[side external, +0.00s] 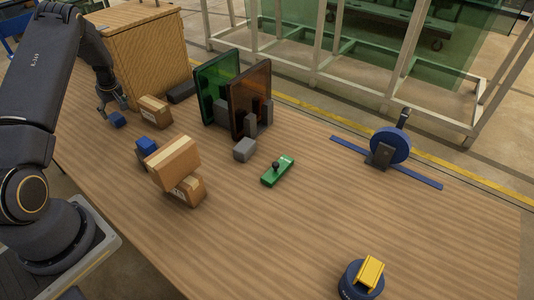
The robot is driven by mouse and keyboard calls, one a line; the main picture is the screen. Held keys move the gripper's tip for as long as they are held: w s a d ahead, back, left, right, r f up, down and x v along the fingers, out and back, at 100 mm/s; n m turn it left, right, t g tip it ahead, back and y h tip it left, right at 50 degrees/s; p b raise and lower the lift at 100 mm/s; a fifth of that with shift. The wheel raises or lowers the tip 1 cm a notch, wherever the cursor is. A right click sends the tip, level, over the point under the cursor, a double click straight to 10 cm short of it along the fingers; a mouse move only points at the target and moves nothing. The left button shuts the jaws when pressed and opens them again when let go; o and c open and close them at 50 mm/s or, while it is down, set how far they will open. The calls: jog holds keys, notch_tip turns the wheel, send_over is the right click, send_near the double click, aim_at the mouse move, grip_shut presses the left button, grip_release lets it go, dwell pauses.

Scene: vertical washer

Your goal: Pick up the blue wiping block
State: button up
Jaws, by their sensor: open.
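A small blue block (117,120) lies on the wooden table at the far left, right at the fingertips of my gripper (111,111). My gripper points down and is open; I cannot tell whether its fingers touch the block. A second blue block (146,146) sits further forward, partly hidden by cardboard boxes. I cannot tell from this view which of the two is the wiping block. A green glass panel (215,85) and a brown tinted panel (249,98) stand upright in grey holders near the table's back edge.
A cardboard box (155,111) stands just right of my gripper, and a large wooden crate (150,55) behind it. Stacked boxes (174,163), a grey block (245,149), a green tool (277,170) and a blue disc (390,146) stand further right. The front middle is clear.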

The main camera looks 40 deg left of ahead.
aim_at(115, 116)
jog(key=x, duration=0.4)
jog(key=shift+s+a+f, duration=0.2)
jog(key=shift+f, duration=0.15)
jog(key=c, duration=1.2)
